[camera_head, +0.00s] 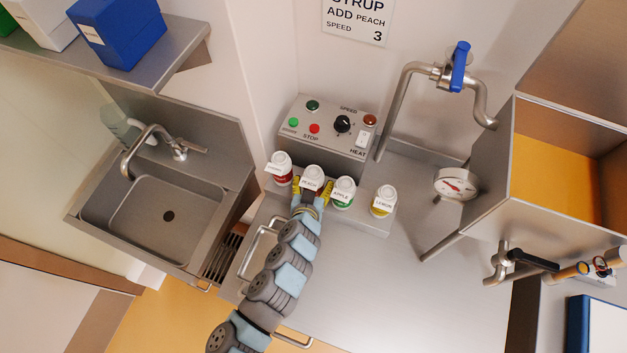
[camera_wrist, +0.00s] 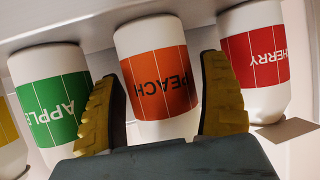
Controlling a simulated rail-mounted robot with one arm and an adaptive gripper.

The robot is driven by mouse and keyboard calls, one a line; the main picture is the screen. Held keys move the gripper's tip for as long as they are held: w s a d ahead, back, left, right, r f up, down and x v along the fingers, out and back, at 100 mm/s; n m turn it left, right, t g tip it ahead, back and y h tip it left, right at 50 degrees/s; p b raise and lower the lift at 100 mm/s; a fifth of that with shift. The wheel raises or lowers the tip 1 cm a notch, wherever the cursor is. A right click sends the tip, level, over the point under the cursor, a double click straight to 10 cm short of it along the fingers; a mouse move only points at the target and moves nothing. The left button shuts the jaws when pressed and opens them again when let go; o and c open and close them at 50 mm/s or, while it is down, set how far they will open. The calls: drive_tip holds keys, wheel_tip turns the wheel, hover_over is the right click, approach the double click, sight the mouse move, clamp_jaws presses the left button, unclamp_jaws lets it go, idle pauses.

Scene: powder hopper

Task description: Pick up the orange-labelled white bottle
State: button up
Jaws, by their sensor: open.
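The orange-labelled white bottle (camera_wrist: 158,75), marked PEACH, stands upright in the row of bottles; in the head view its white top (camera_head: 313,174) shows just beyond my gripper. My gripper (camera_head: 312,192) is open, with one yellow finger on each side of the peach bottle. In the wrist view my gripper (camera_wrist: 160,95) has its fingers apart, with the bottle between them. I cannot tell whether either finger touches it. The bottle's lower part is partly hidden by my gripper in the head view.
A red-labelled cherry bottle (camera_head: 280,168) stands close on the left, and a green-labelled apple bottle (camera_head: 343,191) close on the right. A yellow-labelled lemon bottle (camera_head: 383,201) is farther right. The control box (camera_head: 325,140) is behind them. A sink (camera_head: 150,205) lies left; open steel counter (camera_head: 370,280) lies in front.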

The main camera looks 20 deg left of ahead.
sight(311, 185)
drive_tip(key=shift+w+f, duration=0.1)
drive_tip(key=shift+w, duration=0.1)
drive_tip(key=c, duration=1)
drive_tip(key=shift+c, duration=0.2)
wheel_tip(311, 185, up, 4)
drive_tip(key=shift+s+f, duration=0.15)
drive_tip(key=shift+f, duration=0.05)
drive_tip(key=s+r, duration=0.2)
drive_tip(key=s+d+r, duration=0.1)
drive_tip(key=s+r, duration=0.1)
drive_tip(key=r, duration=0.1)
drive_tip(key=shift+s+d+r+p, duration=0.15)
drive_tip(key=shift+s+r+p, duration=0.15)
drive_tip(key=shift+s+r, duration=0.1)
drive_tip(key=p+v, duration=0.6)
drive_tip(key=v, duration=0.3)
drive_tip(key=shift+s+d, duration=0.3)
drive_tip(key=shift+d, duration=0.05)
